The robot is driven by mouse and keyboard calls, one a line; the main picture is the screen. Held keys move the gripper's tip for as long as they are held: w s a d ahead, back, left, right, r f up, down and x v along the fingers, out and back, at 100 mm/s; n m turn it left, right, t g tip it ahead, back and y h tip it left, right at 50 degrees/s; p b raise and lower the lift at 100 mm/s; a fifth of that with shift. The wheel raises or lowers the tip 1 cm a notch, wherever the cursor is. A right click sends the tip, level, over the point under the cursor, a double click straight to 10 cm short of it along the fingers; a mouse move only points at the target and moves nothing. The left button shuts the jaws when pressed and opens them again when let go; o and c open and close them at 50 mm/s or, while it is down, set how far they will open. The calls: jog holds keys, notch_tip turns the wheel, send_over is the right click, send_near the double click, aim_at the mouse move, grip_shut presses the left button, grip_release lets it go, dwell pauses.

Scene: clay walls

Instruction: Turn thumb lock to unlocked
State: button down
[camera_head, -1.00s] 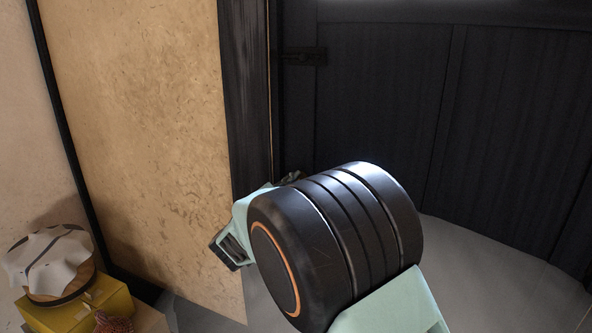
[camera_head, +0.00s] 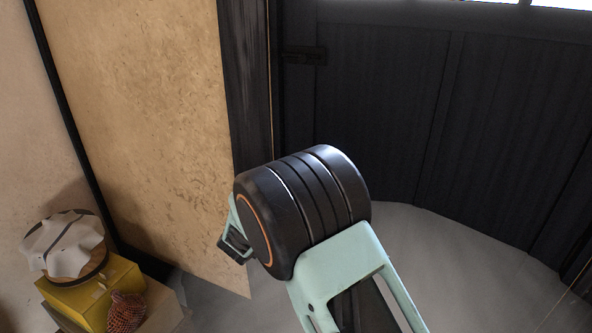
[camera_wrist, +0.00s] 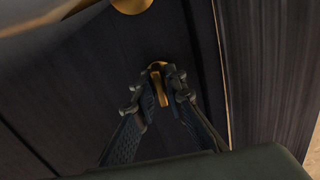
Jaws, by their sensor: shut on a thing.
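In the wrist view, a small brass thumb lock (camera_wrist: 156,67) sits on a dark door (camera_wrist: 90,70). My gripper (camera_wrist: 162,92) has its two dark fingers closed in on the lock's turn piece, one finger on each side. The brass piece points down between the fingertips, slightly tilted. The fingers hide part of it. In the head view, my arm's large black joint blocks the view of the lock, and the gripper's fingertips cannot be made out there.
A round brass knob (camera_wrist: 130,4) is above the lock. A tan clay wall (camera_head: 140,120) stands to the left, beside a dark post (camera_head: 246,90). A yellow box (camera_head: 95,290) with a white-draped round item (camera_head: 62,248) is at lower left. Grey floor (camera_head: 430,260) is clear at right.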

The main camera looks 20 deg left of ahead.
jog(key=shift+n, duration=0.4)
jog(key=c, duration=2.1)
grip_release()
jog(key=shift+s, duration=0.15)
jog(key=s, duration=0.8)
jog(key=s+a, duration=0.1)
jog(key=s, duration=0.2)
jog(key=shift+s, duration=0.4)
